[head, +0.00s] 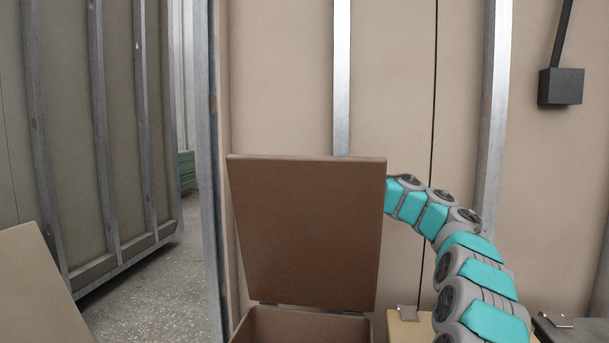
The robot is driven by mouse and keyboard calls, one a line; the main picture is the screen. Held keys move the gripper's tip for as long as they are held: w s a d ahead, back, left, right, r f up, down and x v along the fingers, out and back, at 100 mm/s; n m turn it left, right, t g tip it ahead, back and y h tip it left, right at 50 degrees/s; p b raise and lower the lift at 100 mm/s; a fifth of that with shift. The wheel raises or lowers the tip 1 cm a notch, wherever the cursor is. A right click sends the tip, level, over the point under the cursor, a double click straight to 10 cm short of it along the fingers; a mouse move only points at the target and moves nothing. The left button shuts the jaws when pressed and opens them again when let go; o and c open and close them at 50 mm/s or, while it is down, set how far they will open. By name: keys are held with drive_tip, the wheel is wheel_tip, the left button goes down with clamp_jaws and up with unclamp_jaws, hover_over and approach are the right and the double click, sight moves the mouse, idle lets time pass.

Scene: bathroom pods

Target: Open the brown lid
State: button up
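The brown lid (307,232) stands raised, close to upright, in the middle of the head view. Its lower edge meets the back of a brown box (300,327) at a hinge, and a strip of the box's inside shows below it. My arm curves up from the lower right, and its far end passes behind the lid's upper right edge. My gripper is hidden behind the lid, so its fingers and any contact with the lid cannot be seen.
A beige wall with metal studs (497,110) stands close behind the box. A light tan block (408,328) and a dark surface (572,330) lie to the right. A black wall box (561,86) hangs at upper right. Speckled floor (150,300) is open at left, beside a tan panel (40,285).

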clamp_jaws()
drive_tip(key=shift+r, duration=0.15)
idle(1.0)
